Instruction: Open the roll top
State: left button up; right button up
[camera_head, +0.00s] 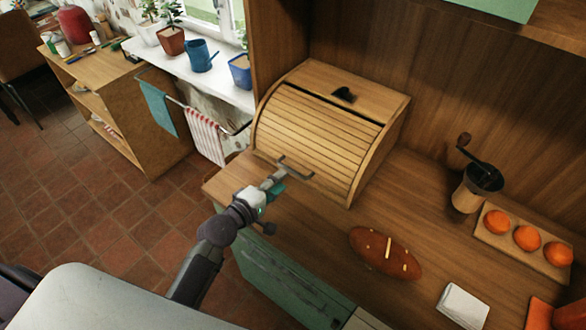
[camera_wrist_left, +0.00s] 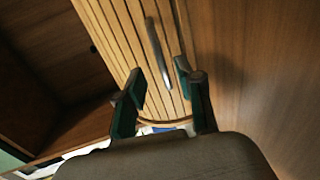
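The roll top (camera_head: 316,130) is a curved, slatted wooden cover on the bread box (camera_head: 383,103). Its slats cover the front down to the counter, with a narrow dark gap along the upper edge. A dark bar handle (camera_head: 297,169) sits low on the slats. My left gripper (camera_head: 278,181) is close to the handle's left end. In the left wrist view the left gripper (camera_wrist_left: 160,76) has its fingers apart, with the handle (camera_wrist_left: 158,53) just beyond and between the tips. Contact cannot be told. The box's inside is hidden. My right gripper is not in view.
A loaf (camera_head: 385,252), a white cloth (camera_head: 463,305), a coffee grinder (camera_head: 476,187) and a board with oranges (camera_head: 497,238) are on the wooden counter right of the box. A tall wooden panel (camera_head: 277,45) stands behind the box's left side. The counter before the box is clear.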

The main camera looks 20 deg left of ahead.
aim_at(293, 170)
pick_arm(q)
jog(key=x, duration=0.6)
jog(key=shift+w+d+f, duration=0.1)
jog(key=shift+w+d, duration=0.05)
jog(key=shift+w, duration=0.15)
grip_shut()
